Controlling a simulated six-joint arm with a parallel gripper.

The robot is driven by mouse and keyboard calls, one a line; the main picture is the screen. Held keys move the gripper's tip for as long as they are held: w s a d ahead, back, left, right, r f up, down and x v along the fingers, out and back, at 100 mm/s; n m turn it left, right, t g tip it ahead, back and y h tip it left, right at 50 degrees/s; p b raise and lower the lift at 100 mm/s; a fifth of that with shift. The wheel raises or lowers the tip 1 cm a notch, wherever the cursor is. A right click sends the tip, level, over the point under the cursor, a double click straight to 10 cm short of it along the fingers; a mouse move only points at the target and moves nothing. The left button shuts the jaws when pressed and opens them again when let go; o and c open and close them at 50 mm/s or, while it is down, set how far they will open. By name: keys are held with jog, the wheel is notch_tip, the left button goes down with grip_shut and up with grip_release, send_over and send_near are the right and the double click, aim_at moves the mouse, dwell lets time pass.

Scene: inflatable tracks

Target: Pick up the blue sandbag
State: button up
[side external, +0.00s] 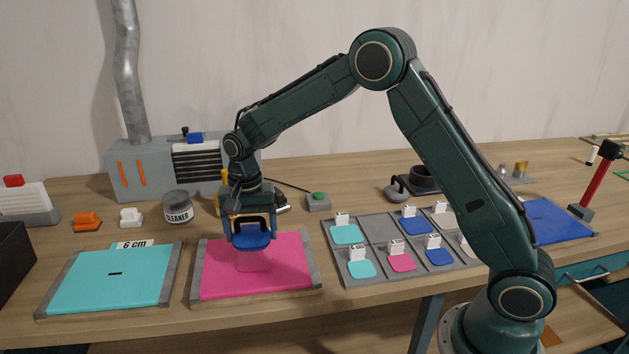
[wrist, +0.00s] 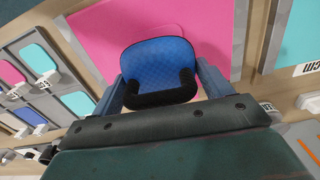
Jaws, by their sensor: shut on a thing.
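The blue sandbag (side external: 252,242), a flat rounded pad with a black handle, is between the fingers of my gripper (side external: 250,226) in the side view. The gripper is shut on it. It is over the pink mat (side external: 297,282), seemingly a little above it, with a darker pink patch just below. In the wrist view the sandbag (wrist: 156,55) fills the space between the two blue-grey fingers of my gripper (wrist: 163,88), black handle towards the wrist. The pink mat (wrist: 95,35) shows behind it. The sandbag's underside is hidden.
A turquoise mat (side external: 112,280) marked 6 cm lies to the left. A grey tray (side external: 376,243) with several coloured tagged pieces lies to the right. A cleaner jar (side external: 177,207) and a grey machine (side external: 140,172) stand behind.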

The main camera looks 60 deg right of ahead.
aim_at(249, 217)
notch_tip(249, 217, up, 15)
jog(key=shift+r, duration=0.15)
dwell(0.4)
jog(key=shift+d, duration=0.15)
dwell(0.3)
jog(key=d+f+m, duration=0.1)
jog(key=d+m, duration=0.3)
jog(key=d, duration=1.7)
jog(key=s+d+f+m, duration=0.1)
jog(key=s+d+m, duration=0.1)
jog(key=d, duration=0.7)
jog(key=s+d+f+m, duration=0.1)
jog(key=s+d, duration=0.4)
jog(key=d, duration=0.5)
jog(key=shift+s+d+m, duration=0.15)
jog(key=shift+s+m, duration=0.15)
jog(key=shift+m, duration=0.3)
notch_tip(249, 217, down, 16)
jog(key=shift+r, duration=0.15)
